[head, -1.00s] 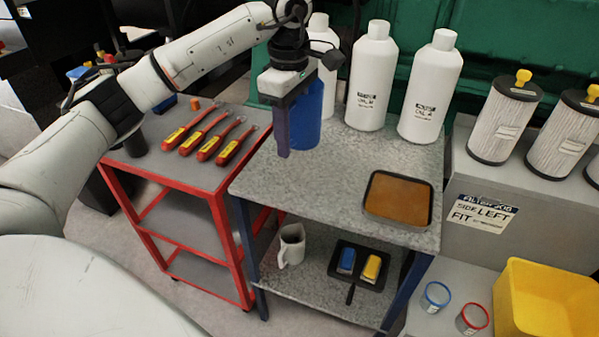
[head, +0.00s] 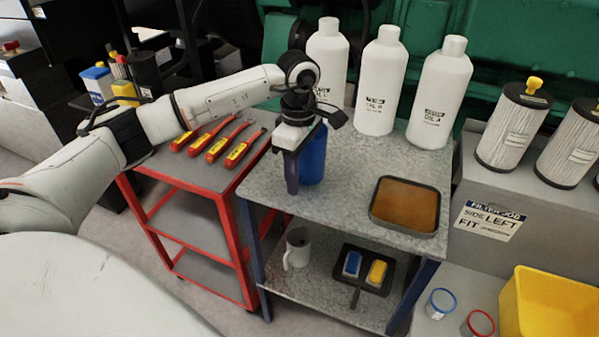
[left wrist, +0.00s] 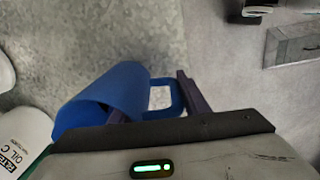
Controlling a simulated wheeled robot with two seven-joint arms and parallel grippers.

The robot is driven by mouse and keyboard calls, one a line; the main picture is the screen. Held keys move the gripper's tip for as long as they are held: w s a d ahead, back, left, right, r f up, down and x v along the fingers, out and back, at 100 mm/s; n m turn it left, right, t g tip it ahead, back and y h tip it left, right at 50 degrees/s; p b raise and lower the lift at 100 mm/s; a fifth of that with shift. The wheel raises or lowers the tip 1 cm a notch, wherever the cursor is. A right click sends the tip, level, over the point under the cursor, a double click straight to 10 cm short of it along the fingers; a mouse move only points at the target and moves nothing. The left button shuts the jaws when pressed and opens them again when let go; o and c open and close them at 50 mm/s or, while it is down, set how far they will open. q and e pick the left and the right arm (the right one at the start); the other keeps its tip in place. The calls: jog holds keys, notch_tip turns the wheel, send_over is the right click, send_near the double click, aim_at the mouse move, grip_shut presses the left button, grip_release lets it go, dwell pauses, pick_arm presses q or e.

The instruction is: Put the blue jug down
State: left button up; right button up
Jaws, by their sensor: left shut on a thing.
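The blue jug (head: 314,158) is upright at the left part of the grey speckled table top (head: 345,165), in front of the white bottles. My left gripper (head: 291,180) points down and is shut on the jug. In the left wrist view the jug (left wrist: 128,88) shows with its handle (left wrist: 170,97) between the two dark fingers. The jug's base is low at the table top; I cannot tell whether it touches. My right gripper is not in view.
White oil bottles (head: 381,85) stand along the back of the table. An orange-brown tray (head: 406,205) lies at its right. A red cart (head: 215,195) with several red-yellow tools stands to the left. A white jug (head: 297,248) and a black tray are on the lower shelf.

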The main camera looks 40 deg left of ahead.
pick_arm(q)
jog(key=shift+f, duration=0.1)
jog(key=o, duration=1.5)
jog(key=shift+r, duration=0.2)
jog(key=r, duration=1.2)
jog(key=shift+s+b, duration=0.2)
jog(key=shift+b, duration=0.1)
jog(key=shift+f, duration=0.1)
